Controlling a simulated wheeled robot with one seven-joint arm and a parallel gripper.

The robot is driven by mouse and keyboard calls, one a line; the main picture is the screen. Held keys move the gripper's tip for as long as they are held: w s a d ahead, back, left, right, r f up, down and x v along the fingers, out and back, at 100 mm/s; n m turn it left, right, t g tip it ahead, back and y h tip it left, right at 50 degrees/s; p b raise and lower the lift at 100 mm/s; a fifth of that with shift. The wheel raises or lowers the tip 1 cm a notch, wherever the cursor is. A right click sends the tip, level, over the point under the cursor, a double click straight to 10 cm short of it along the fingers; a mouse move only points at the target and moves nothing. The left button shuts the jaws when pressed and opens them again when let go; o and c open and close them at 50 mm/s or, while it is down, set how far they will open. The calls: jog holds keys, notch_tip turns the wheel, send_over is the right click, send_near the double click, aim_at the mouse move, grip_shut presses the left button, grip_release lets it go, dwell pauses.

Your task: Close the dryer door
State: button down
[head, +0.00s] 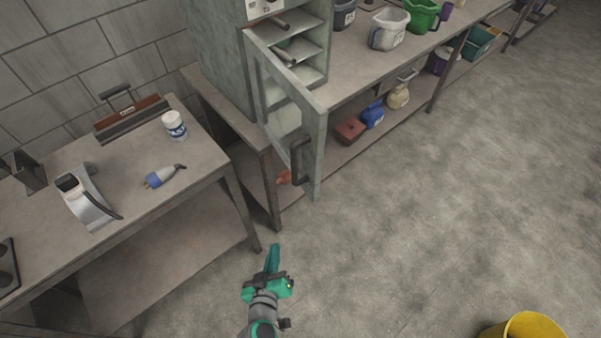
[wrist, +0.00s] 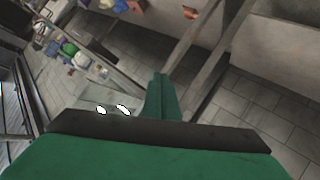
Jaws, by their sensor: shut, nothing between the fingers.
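The dryer (head: 218,62) is a grey-green cabinet on a bench at the top of the head view. Its door (head: 315,150) stands wide open, swung out toward me past the bench front, with a dark handle (head: 298,160) near its free end. Shelves (head: 300,50) show inside the dryer. My green gripper (head: 273,258) is low in the head view, below the door and apart from it. Its fingers are together and empty. In the wrist view the shut fingers (wrist: 160,97) point away over the floor; I cannot clearly make out the door there.
A left table (head: 120,195) holds a white jar (head: 174,125), a blue-grey tool (head: 163,176) and a balance-like device (head: 88,197). Jugs (head: 389,28) stand on the right bench, with bottles on its lower shelf. A yellow bucket (head: 524,327) is at lower right. Floor right of my gripper is clear.

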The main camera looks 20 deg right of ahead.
aim_at(314, 168)
jog(key=w+r+m+g+h, duration=0.2)
jog(key=w+r+m+h, duration=0.25)
jog(key=r, duration=0.45)
jog(key=w+r+m+g+h, duration=0.25)
jog(key=r+m+h, duration=0.25)
jog(key=r, duration=0.3)
notch_tip(314, 168, up, 8)
jog(key=s+a+m+g+h, duration=0.2)
jog(key=m+g+h, duration=0.15)
jog(key=m, duration=0.45)
jog(key=shift+n+g+y, duration=0.25)
jog(key=shift+g+y, duration=0.15)
jog(key=d, duration=0.4)
jog(key=w+d, duration=0.1)
jog(key=d, duration=0.3)
jog(key=w+d, duration=0.1)
jog(key=d, duration=0.3)
jog(key=shift+f, duration=0.15)
jog(key=shift+w+d, duration=0.25)
jog(key=shift+d, duration=0.4)
